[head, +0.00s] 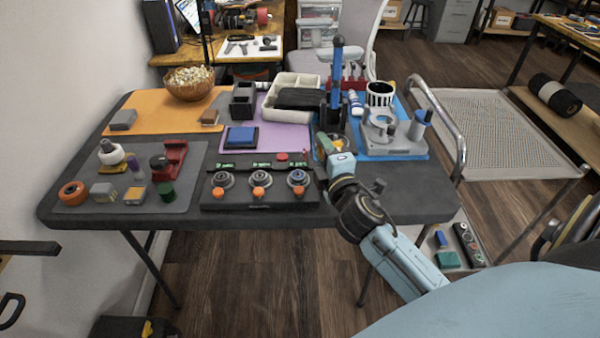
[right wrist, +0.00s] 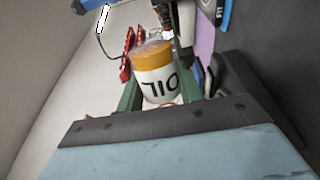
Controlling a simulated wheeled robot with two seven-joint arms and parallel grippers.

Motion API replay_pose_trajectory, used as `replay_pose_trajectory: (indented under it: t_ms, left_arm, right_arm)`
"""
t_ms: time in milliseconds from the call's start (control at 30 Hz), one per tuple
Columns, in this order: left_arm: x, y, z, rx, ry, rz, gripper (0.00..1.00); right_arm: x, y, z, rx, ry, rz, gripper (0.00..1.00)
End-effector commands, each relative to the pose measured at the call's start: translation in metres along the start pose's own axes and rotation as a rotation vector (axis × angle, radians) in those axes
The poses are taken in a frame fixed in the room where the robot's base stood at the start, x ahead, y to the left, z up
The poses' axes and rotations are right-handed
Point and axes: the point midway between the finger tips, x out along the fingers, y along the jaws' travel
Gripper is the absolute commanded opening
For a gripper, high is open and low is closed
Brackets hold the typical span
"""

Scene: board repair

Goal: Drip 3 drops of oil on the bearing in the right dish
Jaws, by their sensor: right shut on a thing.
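My right gripper (head: 328,146) is beyond the right end of a black board (head: 236,201) with three round dishes. It is shut on the oil bottle (right wrist: 157,80), a white bottle with an orange-yellow top. In the right wrist view its OIL label reads upside down between the fingers. The right dish (head: 297,178) holds a round metal bearing, to the left of and nearer than the gripper. I cannot make out any oil on the bearing. The left gripper is not in view.
An orange knob (head: 298,191) sits in front of the right dish. Behind my gripper stand a blue-handled press (head: 337,65) and a grey fixture (head: 391,133) on a blue mat. A grey mat (head: 190,150) with small parts lies left. The table's front right is bare.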

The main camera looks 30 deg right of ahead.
Motion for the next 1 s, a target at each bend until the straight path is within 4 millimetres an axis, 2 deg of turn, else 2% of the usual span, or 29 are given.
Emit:
replay_pose_trajectory:
  t_ms: [167,600,1000]
  left_arm:
    - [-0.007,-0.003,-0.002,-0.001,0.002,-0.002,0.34]
    - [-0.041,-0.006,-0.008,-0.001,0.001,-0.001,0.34]
    - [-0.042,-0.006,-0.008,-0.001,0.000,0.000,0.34]
  right_arm:
    - [0.000,0.005,-0.001,-0.042,0.000,0.000,0.12]
    - [0.000,0.022,-0.003,-0.327,0.001,0.000,0.12]
    - [0.000,0.021,-0.004,-0.361,0.000,0.000,0.12]
